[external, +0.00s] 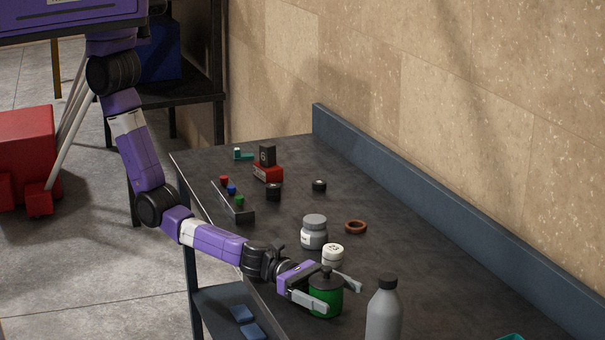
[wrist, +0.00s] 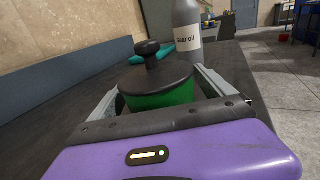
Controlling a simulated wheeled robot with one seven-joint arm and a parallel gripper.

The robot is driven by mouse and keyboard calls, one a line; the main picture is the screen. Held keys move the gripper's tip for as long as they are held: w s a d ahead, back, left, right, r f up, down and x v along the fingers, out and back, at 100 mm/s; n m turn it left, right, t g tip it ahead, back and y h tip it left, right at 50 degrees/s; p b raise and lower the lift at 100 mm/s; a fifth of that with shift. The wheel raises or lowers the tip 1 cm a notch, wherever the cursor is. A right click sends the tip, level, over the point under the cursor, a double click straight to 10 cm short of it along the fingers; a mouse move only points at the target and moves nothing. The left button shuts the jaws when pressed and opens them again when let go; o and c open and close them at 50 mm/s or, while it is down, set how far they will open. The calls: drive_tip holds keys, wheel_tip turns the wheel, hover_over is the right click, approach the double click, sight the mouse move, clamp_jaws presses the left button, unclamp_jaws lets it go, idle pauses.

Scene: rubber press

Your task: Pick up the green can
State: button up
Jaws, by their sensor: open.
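The green can (external: 327,303) stands upright on the dark table, with a black lid and a knob on top. In the wrist view the green can (wrist: 160,97) is straight ahead, between the two fingers. My gripper (external: 332,293) is open, with one grey finger on each side of the can. In the wrist view my gripper (wrist: 158,98) shows its fingers spread along the can's left and right sides. I cannot tell whether either finger touches the can. The can's lower part is hidden by the gripper body in the wrist view.
A grey gear oil bottle (external: 384,312) stands just beyond the can. A brown ring (external: 356,227) and small items lie farther back. A raised ledge (external: 440,210) runs along the wall.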

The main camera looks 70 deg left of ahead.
drive_tip(key=shift+d, duration=0.2)
drive_tip(key=c, duration=1.7)
drive_tip(key=shift+r, duration=0.1)
wheel_tip(320, 180, up, 10)
drive_tip(key=p, duration=0.9)
